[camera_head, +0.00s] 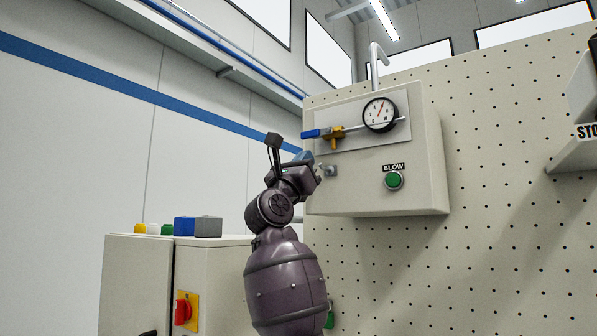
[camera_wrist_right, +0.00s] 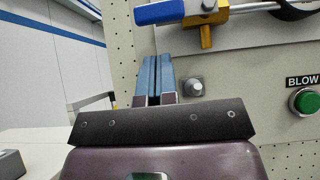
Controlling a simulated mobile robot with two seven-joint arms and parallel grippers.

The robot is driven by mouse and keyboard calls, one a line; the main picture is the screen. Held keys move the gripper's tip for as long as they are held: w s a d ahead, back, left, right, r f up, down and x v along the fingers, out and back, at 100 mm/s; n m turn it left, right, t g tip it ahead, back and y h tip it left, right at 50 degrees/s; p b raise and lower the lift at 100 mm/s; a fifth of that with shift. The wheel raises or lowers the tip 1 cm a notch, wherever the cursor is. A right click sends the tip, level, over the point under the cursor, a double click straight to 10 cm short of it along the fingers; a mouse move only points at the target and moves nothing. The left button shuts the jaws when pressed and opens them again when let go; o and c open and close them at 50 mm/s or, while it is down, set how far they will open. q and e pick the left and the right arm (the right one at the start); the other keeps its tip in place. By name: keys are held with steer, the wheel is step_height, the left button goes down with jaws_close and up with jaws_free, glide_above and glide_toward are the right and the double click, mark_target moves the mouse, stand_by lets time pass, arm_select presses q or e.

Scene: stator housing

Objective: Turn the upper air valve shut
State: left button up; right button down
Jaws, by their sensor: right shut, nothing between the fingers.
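The air valve is a brass body (camera_head: 331,133) with a blue lever handle (camera_head: 311,133), on the front of a beige box. The handle points left, roughly in line with the thin pipe running to the gauge. In the right wrist view the blue handle (camera_wrist_right: 160,12) and brass body (camera_wrist_right: 206,32) are at the top. My right gripper (camera_head: 303,157) is just below and left of the valve. Its blue fingers (camera_wrist_right: 158,62) are shut together and empty, with a visible gap below the handle. My left gripper is not in view.
A round gauge (camera_head: 380,114) sits right of the valve. A small grey fitting (camera_head: 330,171) is below it, close to my right gripper. A green BLOW button (camera_head: 393,181) is lower right. A cabinet (camera_head: 136,283) with a red switch (camera_head: 183,309) stands lower left.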

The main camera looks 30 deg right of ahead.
mark_target(316, 133)
step_height(316, 133, up, 3)
steer(key=shift+a+p, duration=0.1)
steer(key=shift+p, duration=0.2)
